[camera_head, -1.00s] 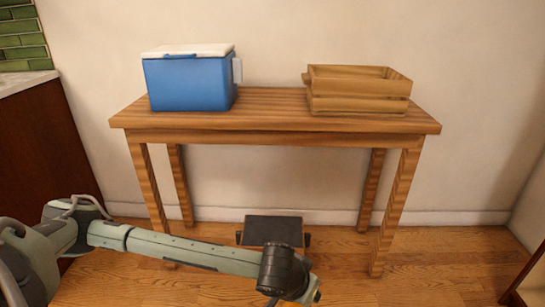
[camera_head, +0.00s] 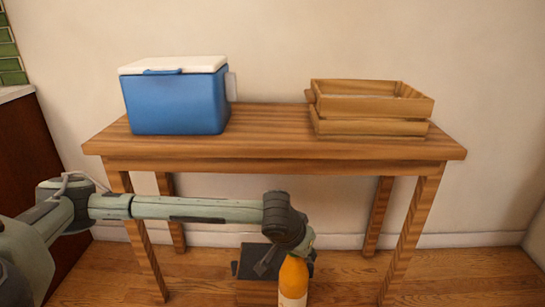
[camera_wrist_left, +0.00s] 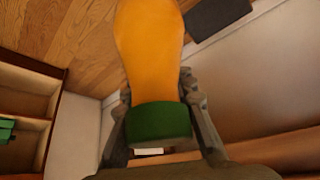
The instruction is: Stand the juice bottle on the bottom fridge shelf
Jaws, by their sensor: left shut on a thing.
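The juice bottle (camera_head: 293,280) is orange with a pale label low on it. It hangs roughly upright below my left gripper (camera_head: 287,254), in front of the table, and the picture's lower edge cuts it off. In the left wrist view the bottle (camera_wrist_left: 150,45) shows its orange body and a green cap. The fingers of my left gripper (camera_wrist_left: 157,103) are shut on it from both sides near the cap. My right gripper is not in view. I cannot make out a fridge for certain.
A wooden table (camera_head: 280,145) against the wall carries a blue cooler (camera_head: 178,103) and a wooden crate (camera_head: 370,105). A dark-topped low object (camera_head: 250,262) stands on the floor behind the bottle. A shelved opening (camera_wrist_left: 25,110) shows in the left wrist view. Floor at right is clear.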

